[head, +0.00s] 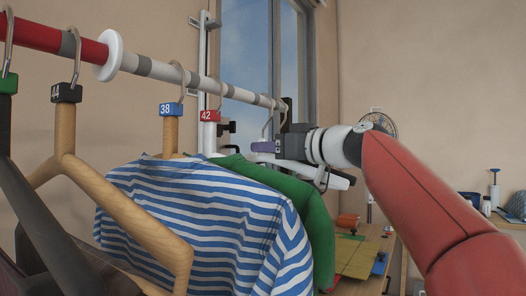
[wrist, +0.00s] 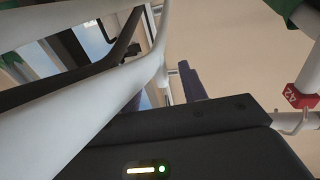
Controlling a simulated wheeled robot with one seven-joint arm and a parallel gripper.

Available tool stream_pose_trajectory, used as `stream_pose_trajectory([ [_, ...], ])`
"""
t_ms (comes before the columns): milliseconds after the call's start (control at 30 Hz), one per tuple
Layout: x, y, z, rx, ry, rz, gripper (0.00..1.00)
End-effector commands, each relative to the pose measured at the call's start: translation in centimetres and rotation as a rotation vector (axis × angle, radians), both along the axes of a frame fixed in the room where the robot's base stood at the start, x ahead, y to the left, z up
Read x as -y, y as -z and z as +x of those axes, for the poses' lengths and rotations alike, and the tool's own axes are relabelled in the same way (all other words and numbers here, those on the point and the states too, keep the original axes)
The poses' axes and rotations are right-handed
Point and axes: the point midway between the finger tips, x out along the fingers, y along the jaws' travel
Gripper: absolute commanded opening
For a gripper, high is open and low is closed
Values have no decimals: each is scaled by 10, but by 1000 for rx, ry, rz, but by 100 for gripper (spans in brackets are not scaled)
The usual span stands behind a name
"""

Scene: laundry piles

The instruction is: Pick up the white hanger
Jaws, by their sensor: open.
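A white hanger (head: 292,168) with a purple size tag (head: 264,147) hangs near the far end of the rail, beyond the green garment. My gripper (head: 285,146) is open, close beside the neck of this hanger; contact cannot be told. In the wrist view the white hanger (wrist: 95,112) fills the left side, very close to the camera. The fingertips are largely hidden. Another white hanger neck (head: 206,138) carries a red 42 tag (head: 210,116).
The rail (head: 150,66) runs from upper left to the middle. A blue-striped shirt (head: 205,215), a green garment (head: 318,222) and wooden hangers (head: 66,130) hang nearer. A window (head: 248,60) is behind. A table with coloured cloths (head: 358,255) stands below right.

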Motion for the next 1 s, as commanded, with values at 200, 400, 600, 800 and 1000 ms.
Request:
stream_pose_trajectory([
  [200,-1,1,2,0,1,0,42],
  [400,-1,1,1,0,1,0,20],
  [600,-1,1,1,0,1,0,0],
  [800,-1,1,1,0,1,0,0],
  [1000,-1,-2,1,0,0,0,0],
])
